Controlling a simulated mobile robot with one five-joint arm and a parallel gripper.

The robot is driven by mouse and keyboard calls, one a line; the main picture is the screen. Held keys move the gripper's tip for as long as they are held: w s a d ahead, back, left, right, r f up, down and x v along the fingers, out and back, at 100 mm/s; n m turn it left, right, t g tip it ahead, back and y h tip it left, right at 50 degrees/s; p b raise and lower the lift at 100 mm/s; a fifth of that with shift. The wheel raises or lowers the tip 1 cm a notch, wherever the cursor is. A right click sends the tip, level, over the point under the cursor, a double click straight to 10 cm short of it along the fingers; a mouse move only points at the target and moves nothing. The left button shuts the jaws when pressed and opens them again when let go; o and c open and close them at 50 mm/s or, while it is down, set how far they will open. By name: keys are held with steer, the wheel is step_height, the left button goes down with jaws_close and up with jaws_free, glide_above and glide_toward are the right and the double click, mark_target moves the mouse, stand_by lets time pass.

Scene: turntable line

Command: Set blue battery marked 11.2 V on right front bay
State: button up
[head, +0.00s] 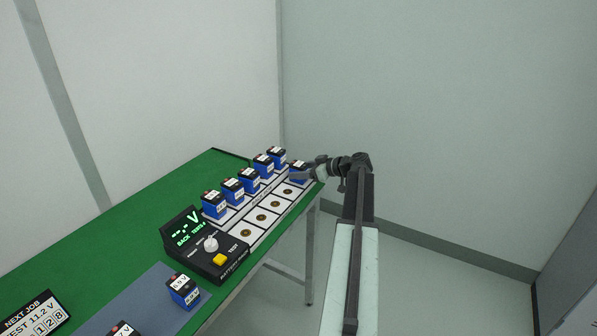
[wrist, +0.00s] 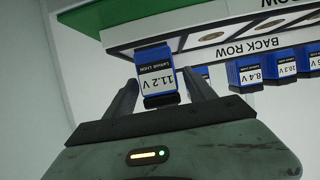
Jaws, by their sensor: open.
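The blue battery marked 11.2 V (wrist: 156,75) shows in the wrist view, upside down, between the two fingers of my gripper (wrist: 160,92). Its base meets the white rack's edge in that view. In the head view this battery (head: 298,171) stands at the far right end of the front row, partly covered by my gripper (head: 305,174). My gripper is open, with a finger on either side of the battery. The rack (head: 268,231) has empty front bays with round contacts to the left of it. The battery's exact seating in the right front bay is hard to see.
Several blue batteries (head: 232,189) stand in the back row. A black tester (head: 207,257) with a yellow button is at the rack's near end. Another battery (head: 184,290) stands on a grey mat (head: 150,296). A job sign (head: 35,313) is at lower left.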

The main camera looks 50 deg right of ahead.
steer(key=p+v, duration=0.3)
steer(key=v, duration=0.8)
steer(key=shift+p, duration=0.35)
